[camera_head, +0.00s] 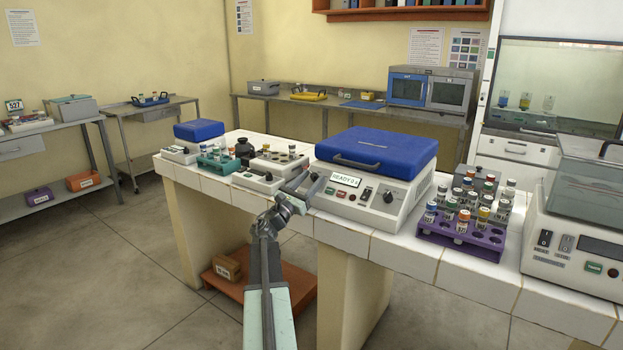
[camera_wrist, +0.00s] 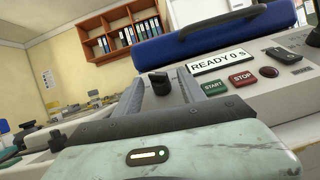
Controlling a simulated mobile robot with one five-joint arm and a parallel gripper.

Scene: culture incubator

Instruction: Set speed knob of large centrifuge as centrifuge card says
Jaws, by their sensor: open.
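The large centrifuge (camera_head: 410,193) is a white box with a blue lid (camera_head: 378,150) on the tiled bench. Its display (camera_head: 346,180) reads "READY 0 s" in the wrist view (camera_wrist: 221,62). A green START button (camera_wrist: 214,86) and a red STOP button (camera_wrist: 243,78) sit below it. Dark controls (camera_head: 388,197) lie further right. My gripper (camera_head: 303,184) is open at the centrifuge's left front. In the wrist view a black knob (camera_wrist: 158,82) shows between its two grey fingers, left of the display, apparently untouched. I cannot read the knob's setting.
A purple rack (camera_head: 462,238) of capped tubes stands right of the centrifuge. A smaller white device (camera_head: 262,180) and a teal rack (camera_head: 218,163) stand left. Wall sheets (camera_head: 425,47) are too small to read.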

